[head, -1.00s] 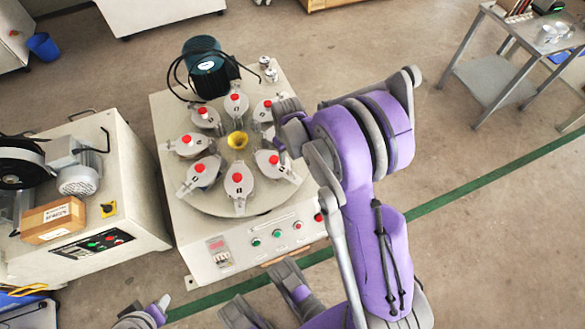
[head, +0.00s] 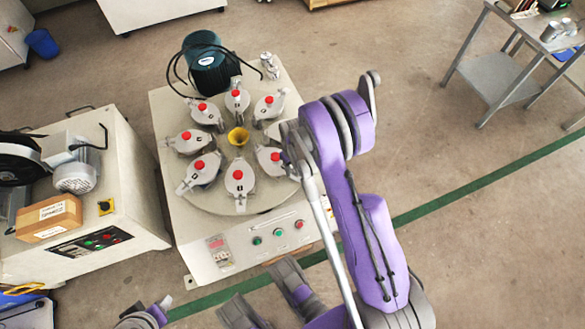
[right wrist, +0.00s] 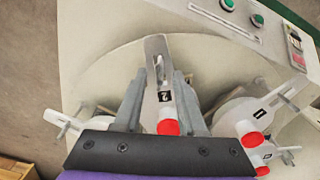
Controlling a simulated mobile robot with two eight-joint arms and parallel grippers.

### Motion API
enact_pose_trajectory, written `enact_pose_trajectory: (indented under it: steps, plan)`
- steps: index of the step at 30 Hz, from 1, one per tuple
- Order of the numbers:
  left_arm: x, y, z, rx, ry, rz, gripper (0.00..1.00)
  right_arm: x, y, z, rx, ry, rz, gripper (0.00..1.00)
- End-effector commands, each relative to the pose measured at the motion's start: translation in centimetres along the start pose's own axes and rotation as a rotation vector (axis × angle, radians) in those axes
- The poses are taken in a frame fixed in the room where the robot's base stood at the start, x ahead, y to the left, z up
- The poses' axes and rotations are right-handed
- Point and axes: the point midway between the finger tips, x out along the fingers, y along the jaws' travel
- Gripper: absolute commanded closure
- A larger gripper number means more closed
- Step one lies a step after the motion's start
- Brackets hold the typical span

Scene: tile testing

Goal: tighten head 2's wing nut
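Head 2 (right wrist: 164,97), a pale slotted clamp with a black "2" label and red cap, is in the middle of the right wrist view. Its small grey wing nut (right wrist: 158,68) sits at the slotted outer end. My right gripper (right wrist: 160,76) is open, one finger on each side of that end; I see no clear contact with the nut. In the head view, a head at the turntable's right (head: 274,131), apparently head 2, is partly covered by my right arm, which also hides the fingertips.
Several similar red-capped heads ring the yellow funnel (head: 238,137); head 1 (right wrist: 258,112) is close beside the right finger. A motor (head: 207,62) stands at the back of the machine, buttons (head: 278,234) along its front. Open floor lies to the right.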

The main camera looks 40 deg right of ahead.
Motion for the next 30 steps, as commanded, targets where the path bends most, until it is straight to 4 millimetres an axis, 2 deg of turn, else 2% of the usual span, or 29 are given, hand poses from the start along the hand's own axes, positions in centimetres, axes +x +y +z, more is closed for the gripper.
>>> enact_pose_trajectory:
  steps: [8, 12, 15, 30]
  plan:
    - [0.0, 0.0, 0.0, 0.0, 0.0, 0.0, 0.5, 0.11, -0.01, 0.0, 0.0, 0.0, 0.0, 0.6]
    - [0.0, 0.0, 0.0, 0.0, 0.0, 0.0, 0.5, 0.09, -0.01, 0.0, 0.0, 0.0, 0.0, 0.85]
    - [0.0, 0.0, 0.0, 0.0, 0.0, 0.0, 0.5, 0.09, -0.01, 0.0, 0.0, 0.0, 0.0, 1.0]
    - [0.21, 0.0, 0.05, 0.0, -0.001, 0.0, 0.5, 0.11, -0.01, 0.0, 0.027, 0.0, 0.0, 1.0]
